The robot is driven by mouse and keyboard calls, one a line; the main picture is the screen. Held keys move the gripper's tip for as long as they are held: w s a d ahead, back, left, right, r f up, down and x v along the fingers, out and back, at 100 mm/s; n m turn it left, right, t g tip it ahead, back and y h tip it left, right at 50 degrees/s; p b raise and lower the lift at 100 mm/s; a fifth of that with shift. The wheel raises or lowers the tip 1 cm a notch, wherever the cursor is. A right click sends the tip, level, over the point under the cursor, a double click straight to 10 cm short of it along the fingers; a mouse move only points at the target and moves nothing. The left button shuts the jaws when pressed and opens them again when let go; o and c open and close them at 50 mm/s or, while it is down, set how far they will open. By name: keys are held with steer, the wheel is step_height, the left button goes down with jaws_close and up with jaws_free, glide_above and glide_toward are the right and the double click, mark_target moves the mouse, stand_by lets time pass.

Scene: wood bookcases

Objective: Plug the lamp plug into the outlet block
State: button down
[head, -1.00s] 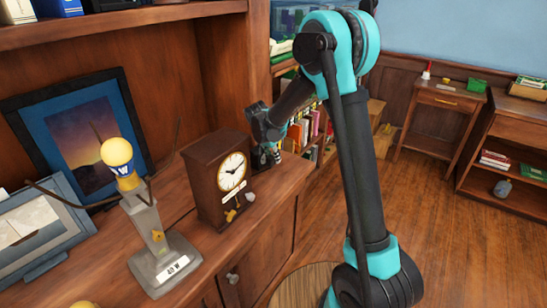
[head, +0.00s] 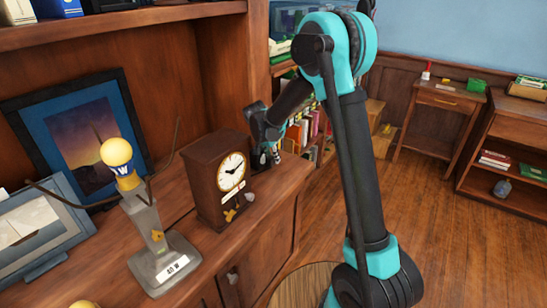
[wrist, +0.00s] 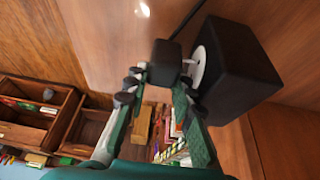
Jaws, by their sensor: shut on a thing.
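In the wrist view my gripper (wrist: 160,88) is shut on the dark lamp plug (wrist: 163,62), whose black cord (wrist: 186,18) runs up and right. The black outlet block (wrist: 243,68) stands just right of the plug, with a pale round socket face (wrist: 198,66) turned toward it. The plug is very close to this face; I cannot tell whether its prongs touch or enter it. In the head view my gripper (head: 268,157) is low behind the clock, and the plug and block are mostly hidden. The lamp (head: 152,232) stands upright with a yellow bulb (head: 117,155).
The brown clock (head: 218,180) stands between the lamp and my gripper on the cabinet top (head: 190,215). A framed picture (head: 85,135) leans behind the lamp. Books (head: 305,130) stand on a shelf beyond the cabinet's end. Open floor lies to the right.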

mark_target(270, 155)
steer(key=shift+w+a+r, duration=0.1)
steer(key=shift+w+a, duration=0.25)
steer(key=shift+a, duration=0.3)
steer(key=shift+w+a+r, duration=0.1)
steer(key=shift+w+a, duration=0.2)
steer(key=shift+a, duration=0.3)
steer(key=c, duration=1.2)
jaws_free()
steer(key=shift+w+r, duration=0.1)
steer(key=shift+r, duration=0.25)
steer(key=r, duration=0.2)
steer(key=d+r, duration=0.1)
steer(key=r, duration=0.2)
steer(key=s+r, duration=0.1)
steer(key=r, duration=0.2)
steer(key=shift+s+d, duration=0.1)
steer(key=shift+d, duration=0.2)
steer(key=shift+s+d+r, duration=0.15)
steer(key=shift+d+r, duration=0.15)
steer(key=shift+r, duration=0.2)
steer(key=shift+d, duration=0.15)
